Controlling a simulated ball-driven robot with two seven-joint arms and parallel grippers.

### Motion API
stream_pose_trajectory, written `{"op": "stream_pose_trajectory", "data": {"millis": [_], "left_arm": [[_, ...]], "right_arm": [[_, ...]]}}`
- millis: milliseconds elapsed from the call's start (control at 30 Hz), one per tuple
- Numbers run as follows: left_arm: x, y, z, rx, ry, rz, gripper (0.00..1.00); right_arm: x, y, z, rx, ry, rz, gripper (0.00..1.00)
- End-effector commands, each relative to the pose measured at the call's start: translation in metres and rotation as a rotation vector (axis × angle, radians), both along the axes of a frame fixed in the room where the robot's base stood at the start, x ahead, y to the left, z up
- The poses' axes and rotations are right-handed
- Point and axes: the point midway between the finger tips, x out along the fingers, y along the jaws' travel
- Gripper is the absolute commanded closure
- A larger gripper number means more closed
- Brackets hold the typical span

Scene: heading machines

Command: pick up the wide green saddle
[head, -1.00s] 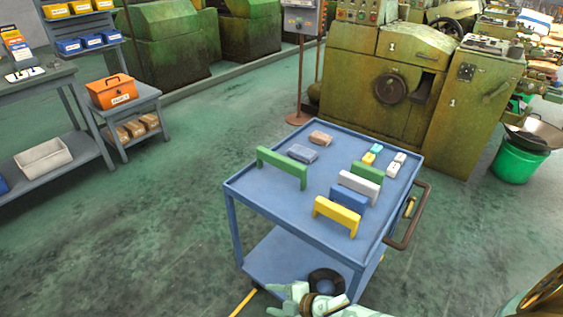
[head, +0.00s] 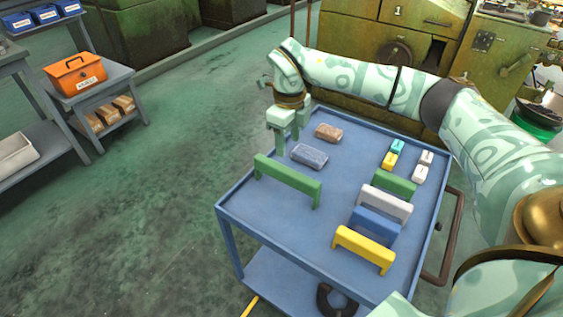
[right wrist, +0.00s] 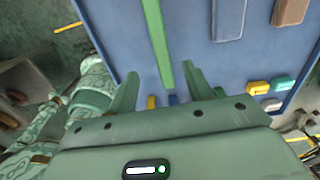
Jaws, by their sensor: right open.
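The wide green saddle (head: 287,181) stands upright on the left part of the blue cart's top, as a long bar on two end legs. My right gripper (head: 284,140) is open and empty above the cart's far left edge, just behind the saddle in the head view. In the right wrist view the saddle (right wrist: 155,42) shows as a long green bar running away from between the two spread fingers (right wrist: 160,85). I see no contact. A narrower green saddle (head: 395,184) stands at the right. My left gripper is not in view.
The blue cart (head: 240,207) also bears white (head: 386,204), blue (head: 375,224) and yellow (head: 363,250) saddles at the right. A grey-blue block (head: 309,156), a brown block (head: 328,133) and several small blocks lie behind. The cart's middle is clear.

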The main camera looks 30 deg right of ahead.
Motion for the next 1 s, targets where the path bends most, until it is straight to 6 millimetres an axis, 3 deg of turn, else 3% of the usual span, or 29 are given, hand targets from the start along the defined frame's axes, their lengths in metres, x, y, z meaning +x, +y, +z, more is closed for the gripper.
{"op": "stream_pose_trajectory", "data": {"millis": [200,300,400,633,900,1000], "left_arm": [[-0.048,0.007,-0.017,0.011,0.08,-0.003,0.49],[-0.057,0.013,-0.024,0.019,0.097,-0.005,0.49],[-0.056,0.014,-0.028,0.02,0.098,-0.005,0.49],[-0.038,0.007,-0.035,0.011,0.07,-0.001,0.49],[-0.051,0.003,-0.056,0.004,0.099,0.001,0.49],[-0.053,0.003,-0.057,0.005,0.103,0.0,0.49]], "right_arm": [[-0.001,0.0,-0.059,-0.001,0.01,0.0,0.49],[0.0,0.0,-0.082,-0.002,0.009,-0.001,0.49],[0.0,0.0,-0.097,-0.001,0.007,-0.001,0.49],[0.002,0.0,-0.111,0.0,0.002,-0.001,0.49],[0.009,-0.001,-0.155,0.001,0.009,0.0,0.49],[0.01,-0.001,-0.159,0.001,0.005,-0.001,0.49]]}}
